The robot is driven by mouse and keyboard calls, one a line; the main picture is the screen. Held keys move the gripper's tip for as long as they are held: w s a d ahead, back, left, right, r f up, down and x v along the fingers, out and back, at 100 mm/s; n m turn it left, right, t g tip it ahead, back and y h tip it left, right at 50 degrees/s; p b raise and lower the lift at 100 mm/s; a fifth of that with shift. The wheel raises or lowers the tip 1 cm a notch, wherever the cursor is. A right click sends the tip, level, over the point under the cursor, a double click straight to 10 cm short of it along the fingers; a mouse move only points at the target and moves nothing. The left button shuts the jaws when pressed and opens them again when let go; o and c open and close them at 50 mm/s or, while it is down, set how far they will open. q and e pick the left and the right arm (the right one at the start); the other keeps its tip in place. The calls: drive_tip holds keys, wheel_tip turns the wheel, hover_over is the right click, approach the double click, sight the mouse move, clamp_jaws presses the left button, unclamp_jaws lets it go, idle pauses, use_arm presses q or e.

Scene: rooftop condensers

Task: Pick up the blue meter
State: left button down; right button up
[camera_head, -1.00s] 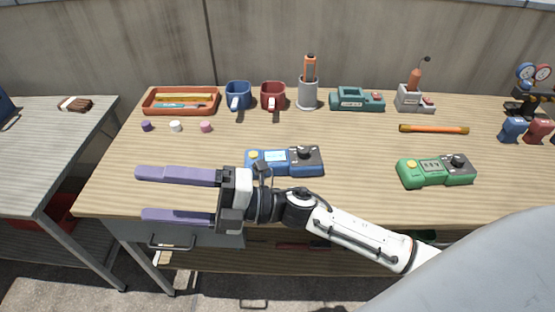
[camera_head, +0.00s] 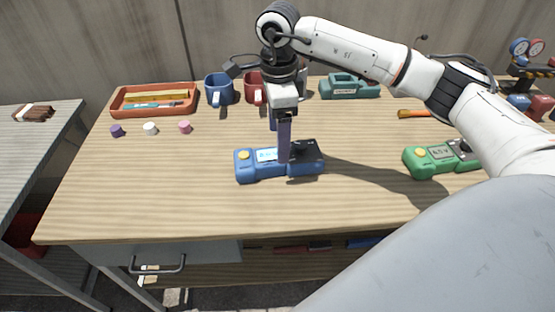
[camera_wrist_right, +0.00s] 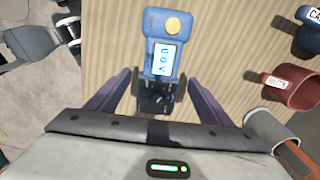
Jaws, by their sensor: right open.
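The blue meter (camera_head: 258,170) lies flat near the middle of the wooden workbench. It has a yellow button, a lit display and a dark dial end. My right gripper (camera_head: 284,158) points down over it, with one purple finger visible in front of the meter's right half in the head view. In the right wrist view the meter (camera_wrist_right: 164,26) lies lengthwise between the two spread fingers of the gripper (camera_wrist_right: 158,80). The fingers flank its dark dial end, with gaps on both sides. My left gripper is not in view.
A green meter (camera_head: 428,158) lies to the right, partly behind my arm. Behind stand an orange tray (camera_head: 125,108), a blue mug (camera_head: 219,90), a red mug (camera_head: 254,88) and a teal device (camera_head: 350,90). Small caps (camera_head: 150,128) lie at left. The bench front is clear.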

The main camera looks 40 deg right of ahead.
wheel_tip(320, 180, down, 7)
drive_tip(key=shift+r, duration=0.15)
idle(0.4)
drive_tip(key=shift+w, duration=0.1)
drive_tip(key=c, duration=1.5)
